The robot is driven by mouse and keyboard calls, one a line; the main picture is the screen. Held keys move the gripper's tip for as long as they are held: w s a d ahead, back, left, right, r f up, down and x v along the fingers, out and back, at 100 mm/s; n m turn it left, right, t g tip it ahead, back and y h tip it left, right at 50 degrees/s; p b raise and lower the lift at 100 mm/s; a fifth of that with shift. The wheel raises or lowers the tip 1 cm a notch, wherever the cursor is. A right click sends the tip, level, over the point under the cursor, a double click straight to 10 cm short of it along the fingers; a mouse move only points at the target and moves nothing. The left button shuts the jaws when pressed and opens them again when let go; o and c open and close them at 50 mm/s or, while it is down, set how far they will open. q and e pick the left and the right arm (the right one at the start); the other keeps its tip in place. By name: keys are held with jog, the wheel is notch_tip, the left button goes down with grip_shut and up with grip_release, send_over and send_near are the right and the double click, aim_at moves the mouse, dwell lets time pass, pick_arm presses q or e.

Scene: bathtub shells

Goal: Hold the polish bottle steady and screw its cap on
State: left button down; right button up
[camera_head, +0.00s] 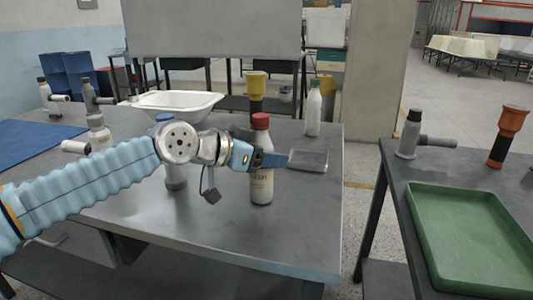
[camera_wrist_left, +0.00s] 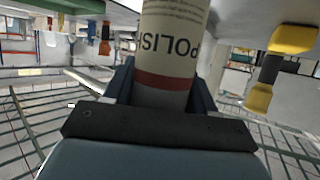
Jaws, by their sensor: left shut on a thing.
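The polish bottle (camera_head: 261,188) is cream-white with dark lettering and stands upright, at or just above the grey table. A red cap (camera_head: 260,121) sits at its top; I cannot tell whether it is screwed tight. My left gripper (camera_head: 268,160) comes in from the left and is shut around the bottle's upper body, below the cap. In the left wrist view the bottle (camera_wrist_left: 172,45) shows upside down between the two dark fingers, with "POLISH" and a red band on its label. The cap is out of that view. My right gripper is in neither view.
A grey flat block (camera_head: 308,160) lies right of the bottle. A white bottle with a green cap (camera_head: 314,112) and a yellow-topped tool (camera_head: 256,84) stand behind. A white basin (camera_head: 175,106) is at the back left. A green tray (camera_head: 428,238) lies on the right table.

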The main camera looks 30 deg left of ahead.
pick_arm(q)
jog(key=shift+f, duration=0.1)
jog(key=shift+c, duration=1.8)
grip_release()
jog(key=v, duration=1.2)
jog(key=shift+b, duration=0.45)
